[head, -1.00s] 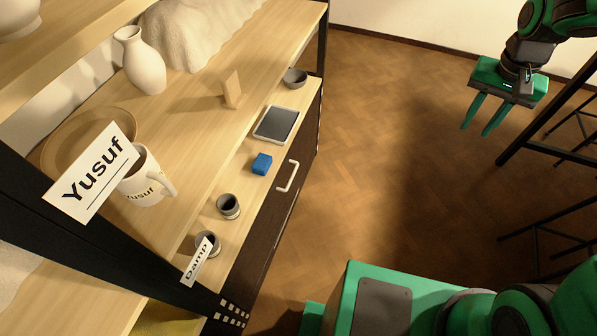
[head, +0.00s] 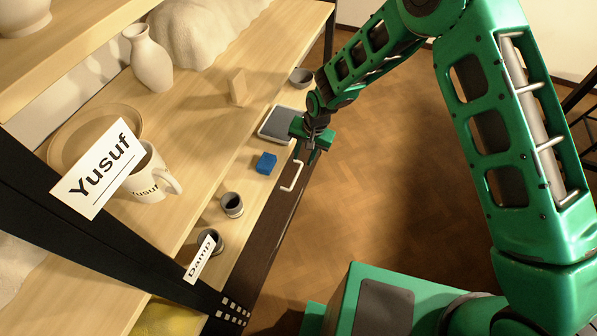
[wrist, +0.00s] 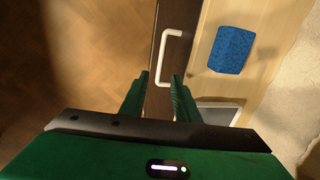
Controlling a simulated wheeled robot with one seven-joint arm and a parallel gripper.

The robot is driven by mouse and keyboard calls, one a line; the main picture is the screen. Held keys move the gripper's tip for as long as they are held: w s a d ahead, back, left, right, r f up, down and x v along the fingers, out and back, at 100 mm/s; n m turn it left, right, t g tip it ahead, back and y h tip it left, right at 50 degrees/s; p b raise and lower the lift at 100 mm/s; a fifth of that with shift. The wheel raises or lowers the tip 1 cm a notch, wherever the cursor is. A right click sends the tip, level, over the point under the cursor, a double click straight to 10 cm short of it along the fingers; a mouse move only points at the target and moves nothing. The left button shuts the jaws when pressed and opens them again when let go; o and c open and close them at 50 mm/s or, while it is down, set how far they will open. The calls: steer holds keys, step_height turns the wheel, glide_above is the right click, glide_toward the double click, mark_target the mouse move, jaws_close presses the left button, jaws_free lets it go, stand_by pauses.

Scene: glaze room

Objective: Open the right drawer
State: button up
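The dark brown drawer front (head: 262,245) runs along the front edge of the wooden bench. It looks shut. A white bar handle (head: 292,177) stands out from it and also shows in the wrist view (wrist: 171,46). It is the only handle I see. My gripper (head: 307,153) is by the far end of the handle. In the wrist view my gripper (wrist: 159,85) is open, with its two green fingers apart and nothing between them. The handle lies beyond the fingertips, apart from them as far as I can tell.
The floor (head: 370,190) in front is clear.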

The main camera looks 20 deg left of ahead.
mark_target(297, 175)
steer(key=f, duration=0.3)
steer(key=a+f, duration=0.1)
steer(key=f, duration=0.3)
steer(key=a+f, duration=0.1)
steer(key=f, duration=0.2)
steer(key=shift+a+f, duration=0.1)
steer(key=shift+f, duration=0.25)
steer(key=shift+c, duration=0.4)
jaws_close()
